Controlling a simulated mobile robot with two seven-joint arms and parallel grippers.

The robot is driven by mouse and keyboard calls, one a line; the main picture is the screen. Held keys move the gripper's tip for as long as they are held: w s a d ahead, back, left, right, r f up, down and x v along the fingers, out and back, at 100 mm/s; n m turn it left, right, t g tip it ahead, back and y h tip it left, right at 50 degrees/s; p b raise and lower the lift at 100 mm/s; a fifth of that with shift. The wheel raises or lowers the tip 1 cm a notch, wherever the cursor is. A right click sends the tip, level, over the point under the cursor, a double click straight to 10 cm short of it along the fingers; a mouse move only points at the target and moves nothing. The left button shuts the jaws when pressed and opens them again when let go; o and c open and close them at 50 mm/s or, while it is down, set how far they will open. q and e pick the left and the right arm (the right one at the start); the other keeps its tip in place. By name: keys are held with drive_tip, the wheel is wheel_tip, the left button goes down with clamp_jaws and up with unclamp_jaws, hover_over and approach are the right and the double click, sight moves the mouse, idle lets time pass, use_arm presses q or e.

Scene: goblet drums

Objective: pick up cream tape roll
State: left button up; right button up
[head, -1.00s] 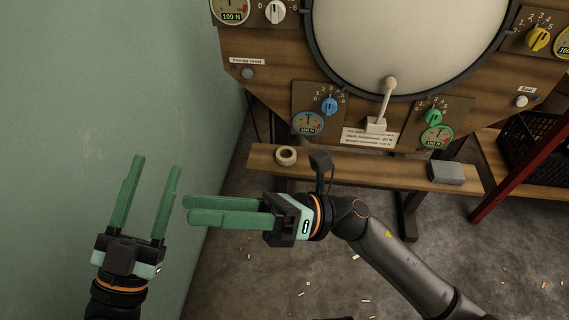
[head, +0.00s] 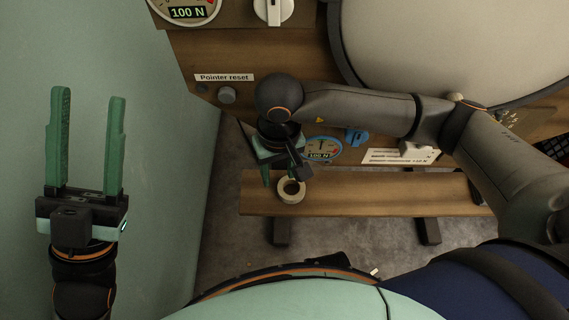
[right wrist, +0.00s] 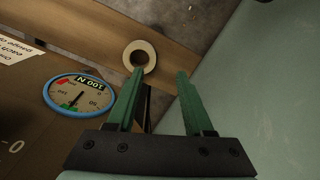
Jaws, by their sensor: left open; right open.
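The cream tape roll (head: 299,194) lies flat on the wooden ledge, near its left end. In the right wrist view the roll (right wrist: 151,50) lies just beyond the fingertips, nearer the left finger. My right gripper (head: 283,177) is close to the roll in the head view, pointing down, its fingers partly hidden by the hand. In the right wrist view my right gripper (right wrist: 160,74) is open, with no roll between its fingers. My left gripper (head: 89,94) is open and empty, fingers up, at the left by the green wall.
The wooden ledge (head: 385,190) runs below the instrument panel. A blue-rimmed gauge (head: 322,150) and blue knob (head: 357,138) sit just above the roll. The green wall (head: 150,120) borders the left side. My right forearm covers part of the panel.

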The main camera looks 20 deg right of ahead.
drive_tip(key=b, duration=0.2)
hover_over(282, 192)
drive_tip(key=f, duration=0.7)
drive_tip(key=shift+s+a+f, duration=0.15)
drive_tip(key=shift+s+a, duration=0.1)
drive_tip(key=shift+s, duration=0.15)
drive_tip(key=f, duration=0.1)
drive_tip(key=f+b, duration=0.1)
drive_tip(key=f, duration=0.1)
drive_tip(key=f+b, duration=0.1)
drive_tip(key=f, duration=0.1)
drive_tip(key=shift+w+d+f, duration=0.1)
drive_tip(key=shift+w+d, duration=0.15)
drive_tip(key=shift+w, duration=0.15)
use_arm(q)
drive_tip(key=shift+n, duration=0.3)
drive_tip(key=f, duration=0.4)
drive_tip(key=shift+w+d+f, duration=0.2)
drive_tip(key=shift+f, duration=0.05)
use_arm(e)
clamp_jaws()
